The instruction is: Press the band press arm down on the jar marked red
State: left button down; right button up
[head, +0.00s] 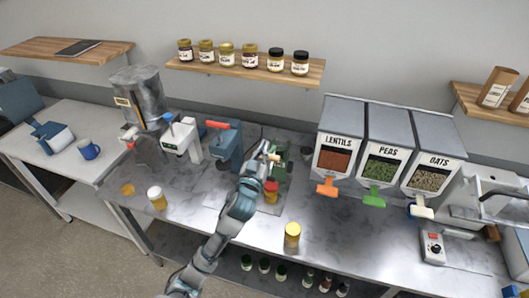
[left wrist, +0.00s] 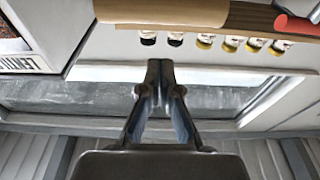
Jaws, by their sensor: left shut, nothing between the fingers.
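The jar with a red lid (head: 271,187) stands upright on the worktop at the green band press, just right of my left forearm. The press arm has a tan handle (head: 274,157). My left gripper (head: 262,150) is shut and empty, close to this handle and above the jar; I cannot tell if they touch. In the left wrist view, the shut fingers (left wrist: 158,75) stand in the middle, and a light brown rounded bar (left wrist: 160,12), likely the handle, crosses the top edge. The jar does not show there. My right gripper is not in view.
A blue press with a red handle (head: 217,125) stands left of the green one. A yellow-lidded jar (head: 292,230) and a white-lidded jar (head: 157,197) stand on the worktop. Dispensers (head: 345,110) rise at right. A jar shelf (head: 230,70) hangs behind. The worktop's front left is mostly clear.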

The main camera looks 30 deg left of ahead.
pick_arm(q)
jog(key=shift+x, duration=0.9)
jog(key=f, duration=0.2)
jog(key=s+f, duration=0.1)
jog(key=f, duration=0.1)
jog(key=shift+d, duration=0.15)
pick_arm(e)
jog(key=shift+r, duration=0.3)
